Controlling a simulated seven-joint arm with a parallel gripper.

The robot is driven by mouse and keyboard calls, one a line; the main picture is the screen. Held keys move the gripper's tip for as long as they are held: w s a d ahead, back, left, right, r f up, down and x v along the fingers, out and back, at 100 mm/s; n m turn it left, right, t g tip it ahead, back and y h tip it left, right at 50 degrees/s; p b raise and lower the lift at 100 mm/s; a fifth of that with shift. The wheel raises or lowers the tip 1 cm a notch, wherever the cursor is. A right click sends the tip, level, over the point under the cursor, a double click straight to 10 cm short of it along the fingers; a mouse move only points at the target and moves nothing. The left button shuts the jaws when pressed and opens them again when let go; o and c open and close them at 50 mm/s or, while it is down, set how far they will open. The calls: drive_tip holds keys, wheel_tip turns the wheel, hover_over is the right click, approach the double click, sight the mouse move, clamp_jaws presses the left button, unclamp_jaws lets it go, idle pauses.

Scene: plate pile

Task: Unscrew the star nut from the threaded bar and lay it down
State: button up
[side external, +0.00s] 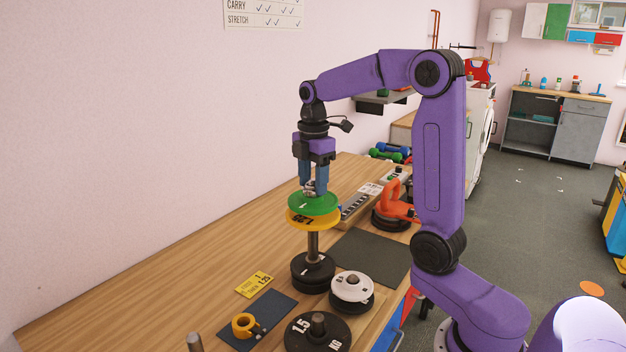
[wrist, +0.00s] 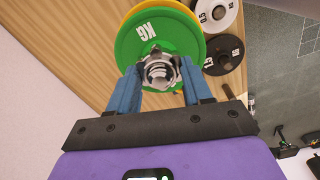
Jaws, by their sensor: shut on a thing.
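The star nut (wrist: 161,70) is silver metal and sits at the top of the upright threaded bar (side external: 313,243), above a green plate (side external: 313,206). My gripper (side external: 313,192) points straight down over the bar, its two blue fingers shut on the star nut. In the wrist view, my gripper (wrist: 160,78) has a finger on each side of the nut, and the bar's end shows in the nut's middle. The green plate lies over a yellow plate (side external: 313,221). Both are high on the bar, with bare bar below them.
Black plates (side external: 312,273) lie at the bar's foot. A white plate (side external: 352,287) and a black 1.5 plate (side external: 317,333) stand in front. A yellow collar (side external: 243,325) lies on a dark mat (side external: 275,312). Another dark mat (side external: 368,254) to the right is bare.

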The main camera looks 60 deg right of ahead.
drive_tip(key=n, duration=0.4)
drive_tip(key=shift+s+f, duration=0.1)
drive_tip(key=shift+s, duration=0.15)
drive_tip(key=n, duration=0.4)
drive_tip(key=shift+n, duration=0.3)
drive_tip(key=n, duration=0.4)
drive_tip(key=shift+n, duration=0.3)
drive_tip(key=n, duration=0.4)
drive_tip(key=shift+d, duration=0.1)
drive_tip(key=o, duration=0.9)
drive_tip(key=shift+o, duration=0.7)
drive_tip(key=shift+w, duration=0.1)
